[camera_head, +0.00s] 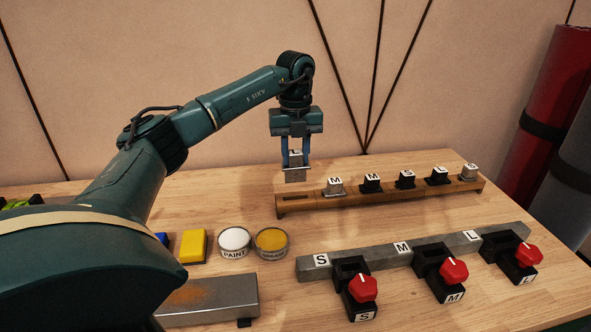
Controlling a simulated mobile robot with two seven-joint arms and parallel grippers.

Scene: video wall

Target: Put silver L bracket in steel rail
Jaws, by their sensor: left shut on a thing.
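My left gripper (295,157) is shut on the silver L bracket (296,174), which carries a white lettered top block. It holds the bracket above the left end of the wooden rack (325,202), where a dark empty slot shows. The steel rail (365,256) is a grey bar in the front right, with S, M and L labels along it. The gripper is behind and to the left of the rail, apart from it. Black holders with red knobs, marked S (363,289), M (453,271) and L (529,255), stand along the rail's front. My right gripper is not in view.
Several lettered silver and black brackets (371,184) stand in the wooden rack. Left of the rail are paint tins (234,241), a yellow block (193,246) and a grey metal box (222,297). Bare table lies between rack and rail. Rolled mats (556,110) stand far right.

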